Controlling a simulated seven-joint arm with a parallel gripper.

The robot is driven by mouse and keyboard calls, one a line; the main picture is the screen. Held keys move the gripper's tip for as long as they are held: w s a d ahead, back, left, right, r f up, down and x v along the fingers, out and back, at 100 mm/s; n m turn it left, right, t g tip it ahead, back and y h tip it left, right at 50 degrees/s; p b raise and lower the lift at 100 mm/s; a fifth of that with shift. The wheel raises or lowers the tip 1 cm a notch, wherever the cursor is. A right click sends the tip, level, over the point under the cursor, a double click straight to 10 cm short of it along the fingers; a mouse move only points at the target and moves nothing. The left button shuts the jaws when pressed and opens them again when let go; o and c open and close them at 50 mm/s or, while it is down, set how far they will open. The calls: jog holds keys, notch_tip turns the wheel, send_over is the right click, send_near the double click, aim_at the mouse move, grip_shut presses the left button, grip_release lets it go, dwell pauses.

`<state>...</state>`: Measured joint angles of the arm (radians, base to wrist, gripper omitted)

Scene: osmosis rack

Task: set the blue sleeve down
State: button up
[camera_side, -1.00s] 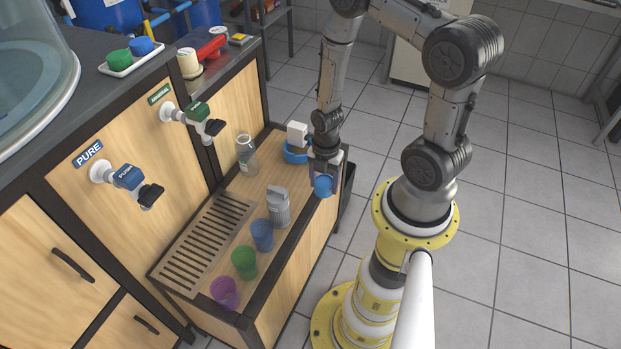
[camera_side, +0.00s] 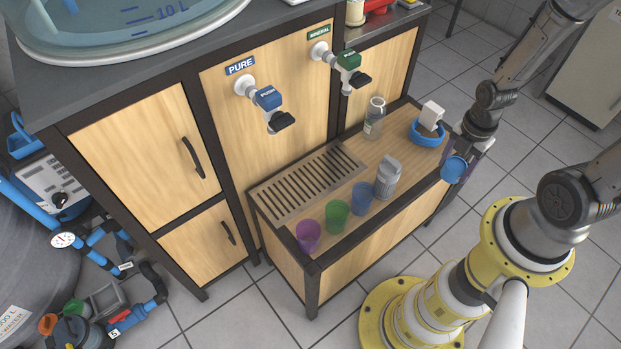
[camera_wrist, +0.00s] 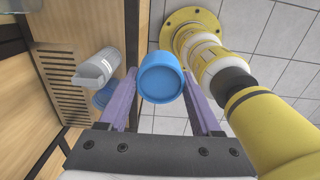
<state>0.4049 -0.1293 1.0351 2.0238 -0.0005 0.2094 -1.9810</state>
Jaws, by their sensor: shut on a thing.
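The blue sleeve (camera_side: 454,169) is a short blue cylinder. My gripper (camera_side: 463,154) is shut on it and holds it at the right end of the low wooden bench, in line with the front edge. In the wrist view the sleeve (camera_wrist: 162,78) sits between the two purple fingers of the gripper (camera_wrist: 161,92), its round face toward the camera, with floor tiles behind it. I cannot tell its height above the bench or whether it touches anything.
The bench top (camera_side: 375,158) carries a blue ring (camera_side: 427,138) with a white block (camera_side: 431,115), a clear bottle (camera_side: 374,118), a grey ribbed container (camera_side: 387,177), and blue (camera_side: 361,198), green (camera_side: 336,215) and purple (camera_side: 308,236) cups. A slotted grate (camera_side: 307,182) lies left. Taps overhang behind.

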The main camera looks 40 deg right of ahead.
jog(key=w+a+n, duration=0.2)
jog(key=w+a, duration=1.5)
jog(key=w+a+f, duration=0.1)
jog(key=w+f, duration=0.3)
jog(key=w+a+f, duration=0.1)
jog(key=w+f, duration=0.3)
jog(key=f, duration=0.1)
jog(key=w+a+f, duration=0.1)
jog(key=w+f, duration=0.3)
jog(key=f, duration=0.1)
jog(key=shift+w, duration=0.15)
jog(key=shift+w+a+f, duration=0.1)
jog(key=shift+w+f, duration=0.35)
jog(key=shift+f, duration=0.15)
jog(key=shift+w+f, duration=0.15)
jog(key=shift+f, duration=1.4)
jog(key=shift+f, duration=0.15)
